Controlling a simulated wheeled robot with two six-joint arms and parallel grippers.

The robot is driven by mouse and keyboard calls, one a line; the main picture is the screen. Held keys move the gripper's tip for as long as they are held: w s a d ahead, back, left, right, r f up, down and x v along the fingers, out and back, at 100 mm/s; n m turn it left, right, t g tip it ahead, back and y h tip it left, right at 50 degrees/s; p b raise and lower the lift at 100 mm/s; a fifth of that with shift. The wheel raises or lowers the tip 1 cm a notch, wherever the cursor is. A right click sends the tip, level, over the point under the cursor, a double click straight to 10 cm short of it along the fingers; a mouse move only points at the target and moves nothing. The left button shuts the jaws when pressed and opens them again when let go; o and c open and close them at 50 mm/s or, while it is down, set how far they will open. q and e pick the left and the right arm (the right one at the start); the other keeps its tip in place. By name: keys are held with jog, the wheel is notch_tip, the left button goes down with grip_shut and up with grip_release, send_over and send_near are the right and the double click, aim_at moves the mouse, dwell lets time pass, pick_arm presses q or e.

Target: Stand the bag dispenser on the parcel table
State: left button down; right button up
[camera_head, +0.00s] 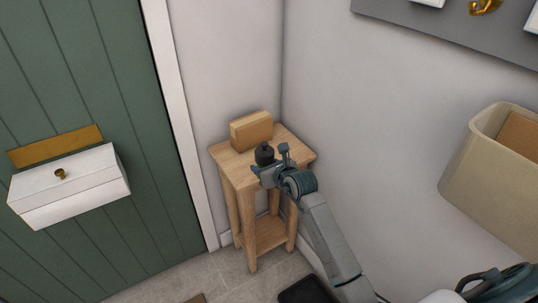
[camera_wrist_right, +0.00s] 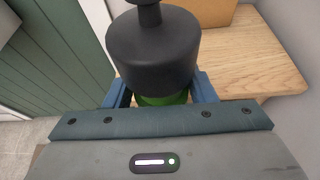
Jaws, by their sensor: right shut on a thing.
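The bag dispenser has a dark, rounded black top (camera_head: 264,153) with a narrow neck. In the right wrist view, its black body (camera_wrist_right: 153,52) stands above a green band (camera_wrist_right: 163,99). My right gripper (camera_head: 271,166) is shut around the green part, with one blue finger on each side in the wrist view (camera_wrist_right: 163,91). The parcel table (camera_head: 229,160) is a small wooden stand in the corner. The dispenser appears over the table's front part, roughly upright. Its base is hidden, so I cannot tell whether it touches the top. My left gripper is not in view.
A cardboard parcel (camera_head: 251,131) stands at the back of the tabletop, behind the dispenser. Walls close off the back and right. A green door (camera_head: 120,190) with a white box (camera_head: 70,187) is at left. A beige bin (camera_head: 480,165) hangs at right. Bare tabletop (camera_wrist_right: 250,62) shows on the right.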

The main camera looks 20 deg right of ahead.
jog(key=w+d, duration=0.3)
jog(key=w+d+f, duration=0.1)
jog(key=w+d, duration=0.2)
jog(key=d, duration=0.1)
jog(key=w+d, duration=0.3)
jog(key=d, duration=0.1)
jog(key=shift+w+d+f, duration=0.15)
jog(key=shift+w+d, duration=0.05)
jog(key=shift+d, duration=0.05)
jog(key=shift+w+d, duration=0.15)
jog(key=shift+d, duration=0.05)
notch_tip(320, 180, down, 3)
jog(key=shift+r, duration=0.15)
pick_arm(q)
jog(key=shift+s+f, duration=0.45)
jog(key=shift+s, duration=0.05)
pick_arm(e)
jog(key=shift+f, duration=0.4)
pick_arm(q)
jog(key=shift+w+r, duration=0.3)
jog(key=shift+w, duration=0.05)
pick_arm(e)
jog(key=o, duration=1.1)
jog(key=shift+f, duration=0.15)
jog(key=shift+c, duration=0.2)
